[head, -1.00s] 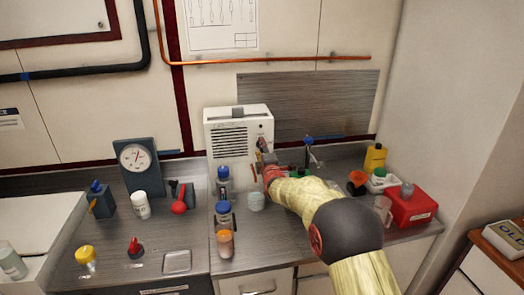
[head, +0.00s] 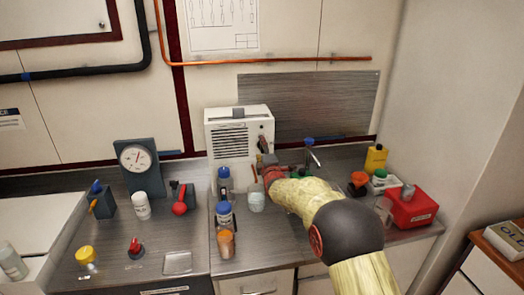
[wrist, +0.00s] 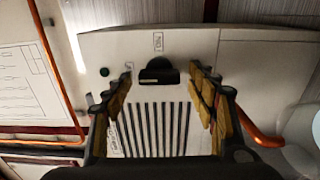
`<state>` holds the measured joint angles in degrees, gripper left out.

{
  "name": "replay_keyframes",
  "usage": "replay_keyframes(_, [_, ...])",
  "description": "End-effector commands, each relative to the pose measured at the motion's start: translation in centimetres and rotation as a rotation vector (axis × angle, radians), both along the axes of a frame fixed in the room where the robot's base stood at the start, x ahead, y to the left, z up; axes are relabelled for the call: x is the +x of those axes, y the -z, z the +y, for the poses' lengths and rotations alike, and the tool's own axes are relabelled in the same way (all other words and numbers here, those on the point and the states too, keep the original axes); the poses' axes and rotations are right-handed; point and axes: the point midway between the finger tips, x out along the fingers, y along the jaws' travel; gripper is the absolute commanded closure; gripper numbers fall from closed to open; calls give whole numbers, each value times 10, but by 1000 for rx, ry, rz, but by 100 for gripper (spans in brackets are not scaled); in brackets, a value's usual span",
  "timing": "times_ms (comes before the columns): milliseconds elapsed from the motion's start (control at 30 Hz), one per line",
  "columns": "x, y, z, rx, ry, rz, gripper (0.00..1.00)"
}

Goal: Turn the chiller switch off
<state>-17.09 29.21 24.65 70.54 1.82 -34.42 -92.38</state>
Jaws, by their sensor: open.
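The chiller (head: 228,142) is a white box with dark vent slots, standing against the back wall in the head view. Its front also fills the middle of the wrist view (wrist: 150,128), seen turned sideways. A black switch (wrist: 159,72) sits beyond the vent slots, with a small label beside it and a small green round part (wrist: 104,72) farther left. My gripper (wrist: 161,74) is open, with one finger on each side of the switch in the picture. I cannot tell whether a finger touches it. In the head view my gripper (head: 266,166) is at the chiller's lower right front.
Blue-capped bottles (head: 224,214), an orange-filled jar (head: 226,244) and a pale jar (head: 256,202) stand left of my arm. A red box (head: 412,208) and a yellow bottle (head: 376,158) are at the right. A dial gauge (head: 136,160) stands at the left.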

Motion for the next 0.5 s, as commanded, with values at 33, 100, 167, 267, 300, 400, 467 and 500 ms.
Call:
replay_keyframes(33, [0, 0, 0, 0, 0, 0, 42])
replay_keyframes(100, [-2, 0, -1, 0, 0, 0, 42])
replay_keyframes(167, [-6, 0, -2, 0, 0, 1, 42])
replay_keyframes(267, [-16, -1, -5, 0, 0, 1, 42])
replay_keyframes(300, [-22, -1, -6, 0, 0, 0, 42])
replay_keyframes(400, [-38, -1, -11, 0, 0, 0, 42])
replay_keyframes(467, [-48, -1, -14, 0, 0, 0, 42])
replay_keyframes(500, [-55, -1, -16, 0, 0, 1, 42])
